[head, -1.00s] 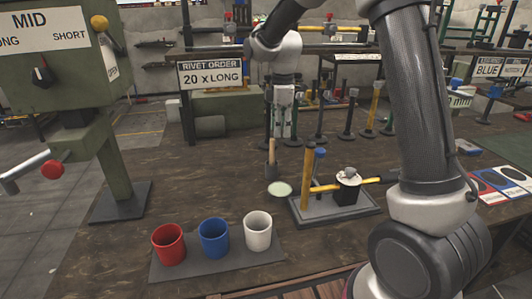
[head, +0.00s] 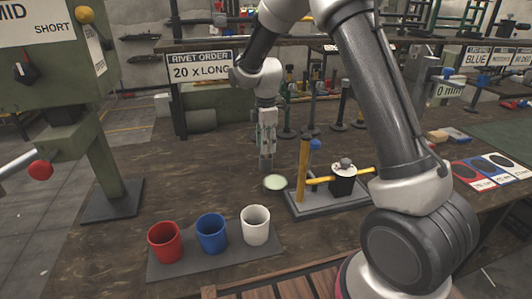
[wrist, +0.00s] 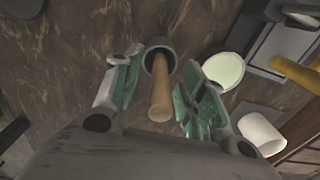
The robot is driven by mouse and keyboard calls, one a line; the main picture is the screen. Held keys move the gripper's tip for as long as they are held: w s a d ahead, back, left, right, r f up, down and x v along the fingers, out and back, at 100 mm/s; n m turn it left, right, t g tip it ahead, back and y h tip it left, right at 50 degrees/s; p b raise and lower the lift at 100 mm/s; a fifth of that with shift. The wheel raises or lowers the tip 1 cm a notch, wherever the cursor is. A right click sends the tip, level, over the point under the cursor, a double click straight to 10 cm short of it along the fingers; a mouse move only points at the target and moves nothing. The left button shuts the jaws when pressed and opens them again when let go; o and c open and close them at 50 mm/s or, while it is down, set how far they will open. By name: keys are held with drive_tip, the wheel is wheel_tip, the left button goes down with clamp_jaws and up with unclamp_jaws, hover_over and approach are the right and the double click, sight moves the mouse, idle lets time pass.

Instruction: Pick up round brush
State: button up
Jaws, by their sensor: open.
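The round brush shows in the wrist view as a wooden handle (wrist: 161,97) with a dark grey round end (wrist: 159,54). It lies between the two fingers of my gripper (wrist: 163,70), which are apart, one on each side of the handle. I see no clear contact between the fingers and the brush. In the head view my gripper (head: 266,160) points down over the workbench, just behind and left of a pale round dish (head: 275,183). There the gripper hides the brush.
The dish also shows in the wrist view (wrist: 223,70). A small press (head: 330,195) stands close on the right. Red (head: 165,243), blue (head: 211,234) and white (head: 255,226) cups stand on a grey mat in front. The bench (head: 165,165) left of my gripper is clear.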

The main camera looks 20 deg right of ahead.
clamp_jaws()
drive_tip(key=shift+r, duration=0.1)
wheel_tip(320, 180, up, 10)
drive_tip(key=shift+f, duration=0.1)
idle(0.4)
